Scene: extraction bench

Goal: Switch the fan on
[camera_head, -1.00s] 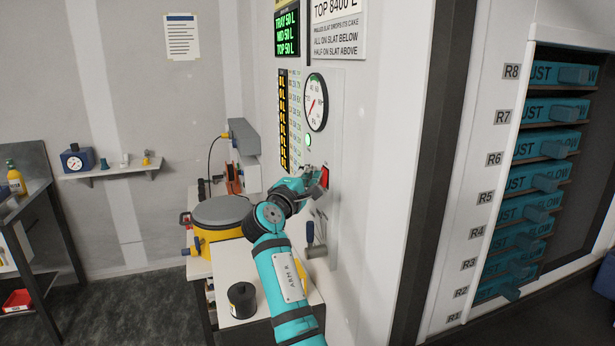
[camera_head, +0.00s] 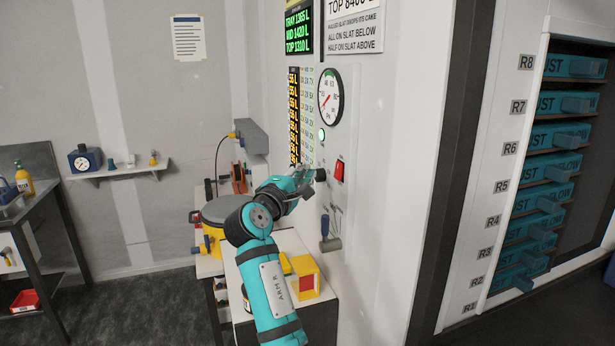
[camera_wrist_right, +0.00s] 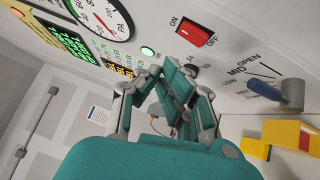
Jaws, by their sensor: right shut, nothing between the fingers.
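The red rocker switch (camera_head: 339,172) is on the pale wall panel below the round gauge (camera_head: 330,94). In the right wrist view the switch (camera_wrist_right: 194,33) has ON printed at one end and OFF at the other. I cannot tell for sure which side is pressed in. My right gripper (camera_head: 312,177) is shut and empty, just left of the switch and apart from it. In the wrist view its fingertips (camera_wrist_right: 172,68) are below the switch. A green lamp (camera_head: 322,134) is lit above it. The display (camera_head: 299,28) reads TRAY 1265 L, MID 1420 L, TOP 1310 L.
A blue-handled lever (camera_head: 329,240) projects from the wall beneath the switch. A yellow vessel with a grey lid (camera_head: 221,211) stands behind. The teal drawer rack (camera_head: 555,135) is at right.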

